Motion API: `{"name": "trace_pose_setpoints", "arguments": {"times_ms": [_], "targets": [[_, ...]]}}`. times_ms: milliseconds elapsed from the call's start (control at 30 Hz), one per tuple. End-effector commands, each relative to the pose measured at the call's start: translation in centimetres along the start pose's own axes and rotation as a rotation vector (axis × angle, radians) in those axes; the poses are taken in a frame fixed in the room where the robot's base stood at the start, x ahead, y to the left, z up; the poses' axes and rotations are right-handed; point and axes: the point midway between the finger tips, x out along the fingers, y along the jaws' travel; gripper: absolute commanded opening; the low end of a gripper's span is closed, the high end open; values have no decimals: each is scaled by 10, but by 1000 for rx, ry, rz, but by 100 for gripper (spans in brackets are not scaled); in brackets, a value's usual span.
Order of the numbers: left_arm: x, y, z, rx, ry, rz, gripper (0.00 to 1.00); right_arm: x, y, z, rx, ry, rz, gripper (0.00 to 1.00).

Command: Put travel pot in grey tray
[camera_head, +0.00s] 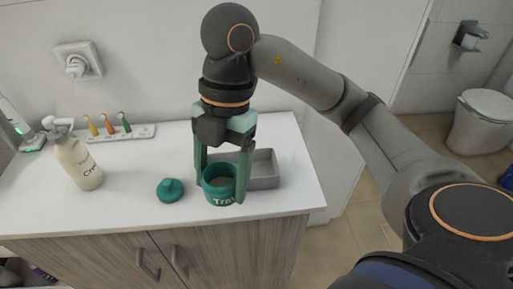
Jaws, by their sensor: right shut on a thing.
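The travel pot (219,192) is a teal, open-topped pot with white lettering on its side. It is at the front right of the white cart top. My right gripper (226,186) points straight down and is shut on the pot, one green finger on each side. The grey tray (264,170) is a shallow rectangular tray right behind and to the right of the pot; the gripper and pot hide part of it. I cannot tell whether the pot touches the surface. My left gripper is not in view.
A teal lid with a knob (171,190) lies left of the pot. A cream pump bottle (77,160) stands at the left. A white holder (118,133) with several coloured brushes is at the back by the wall. The cart top's front edge is close to the pot.

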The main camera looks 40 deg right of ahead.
Motion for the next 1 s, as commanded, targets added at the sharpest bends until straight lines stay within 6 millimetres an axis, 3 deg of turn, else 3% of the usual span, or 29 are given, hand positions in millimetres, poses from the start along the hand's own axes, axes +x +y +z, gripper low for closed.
{"name": "trace_pose_setpoints", "arguments": {"times_ms": [167,467,600,1000], "targets": [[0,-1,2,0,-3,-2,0,5,6,23,3,3,-4,8],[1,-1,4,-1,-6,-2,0,18,29,96,4,3,-4,8],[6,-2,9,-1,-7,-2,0,40,35,121,0,4,-4,8],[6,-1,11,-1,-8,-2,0,60,44,151,-2,2,-1,8]]}}
